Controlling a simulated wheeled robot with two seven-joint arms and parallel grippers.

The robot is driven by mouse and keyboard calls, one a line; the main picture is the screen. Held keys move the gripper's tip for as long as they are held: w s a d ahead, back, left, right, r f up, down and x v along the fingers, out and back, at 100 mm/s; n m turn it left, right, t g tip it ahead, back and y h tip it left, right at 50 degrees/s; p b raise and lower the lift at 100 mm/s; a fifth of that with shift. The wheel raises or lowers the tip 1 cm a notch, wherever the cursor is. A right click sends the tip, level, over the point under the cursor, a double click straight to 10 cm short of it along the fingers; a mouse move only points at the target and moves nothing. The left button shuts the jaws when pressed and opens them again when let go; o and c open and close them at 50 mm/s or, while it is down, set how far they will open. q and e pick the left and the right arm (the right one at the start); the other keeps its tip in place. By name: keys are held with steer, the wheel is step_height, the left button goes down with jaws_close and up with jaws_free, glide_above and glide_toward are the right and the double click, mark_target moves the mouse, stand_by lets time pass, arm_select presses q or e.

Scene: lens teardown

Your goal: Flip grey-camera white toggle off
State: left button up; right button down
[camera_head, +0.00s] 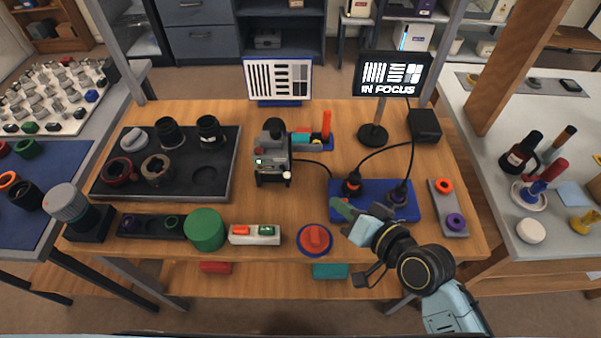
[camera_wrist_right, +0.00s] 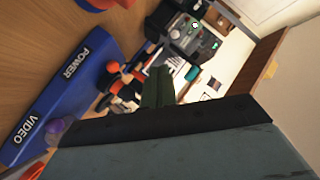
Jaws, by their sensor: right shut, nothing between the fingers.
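The grey camera (camera_head: 273,158) stands upright near the middle of the table, with a small lit green-white display on its front. Its white toggle (camera_head: 287,175) shows at the lower right of the front. The camera also shows, tilted by the view, at the top of the right wrist view (camera_wrist_right: 190,35); I cannot make out the toggle's position there. My right gripper (camera_head: 345,210) is shut and empty, right of the camera and apart from it, over the left part of the blue connector base. Its green fingers (camera_wrist_right: 158,86) point toward the camera side. My left gripper is not in view.
The blue base (camera_head: 372,213) labelled POWER and VIDEO holds two cable plugs, with cables running to the camera and the monitor (camera_head: 392,74), which reads "IN FOCUS". A test chart (camera_head: 278,78) stands behind.

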mark_target(285, 172)
steer(key=shift+w+a+r+m+t+y, duration=0.2)
steer(key=shift+w+r+m+t+y, duration=0.1)
steer(key=shift+w+r+m+t, duration=0.8)
steer(key=shift+w+r, duration=0.1)
steer(key=shift+w, duration=0.05)
steer(key=shift+w+a+f+b, duration=0.25)
steer(key=shift+w+a+f, duration=0.45)
steer(key=shift+w+a, duration=0.6)
steer(key=shift+w+a+f+b, duration=0.25)
steer(key=shift+w+a+f, duration=0.55)
steer(key=shift+a, duration=0.75)
steer(key=shift+w+a+f+b, duration=0.25)
steer(key=shift+w+a+f, duration=0.3)
steer(key=shift+w+a, duration=0.8)
